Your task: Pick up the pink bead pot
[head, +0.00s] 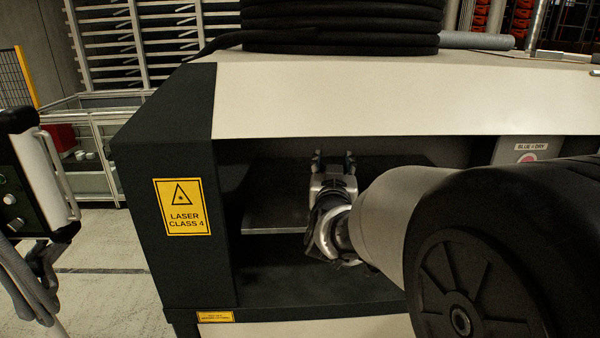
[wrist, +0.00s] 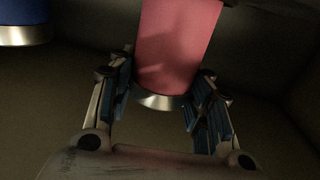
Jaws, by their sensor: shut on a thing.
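The pink bead pot (wrist: 177,45), a pink cylinder with a shiny metal end, sits between the two blue-padded fingers of my gripper (wrist: 160,105) in the wrist view. The fingers are shut on it near its metal end. Its far end runs out of the top of the picture. In the head view my gripper (head: 333,163) is inside the dark recess of the machine, above a shelf. The pink pot cannot be made out there.
A blue pot (wrist: 22,20) with a metal end shows at the top left of the wrist view. The pale front panel (head: 370,100) overhangs the recess. A flat shelf (head: 275,215) lies below my gripper, and the dark side wall (head: 165,150) bounds the left.

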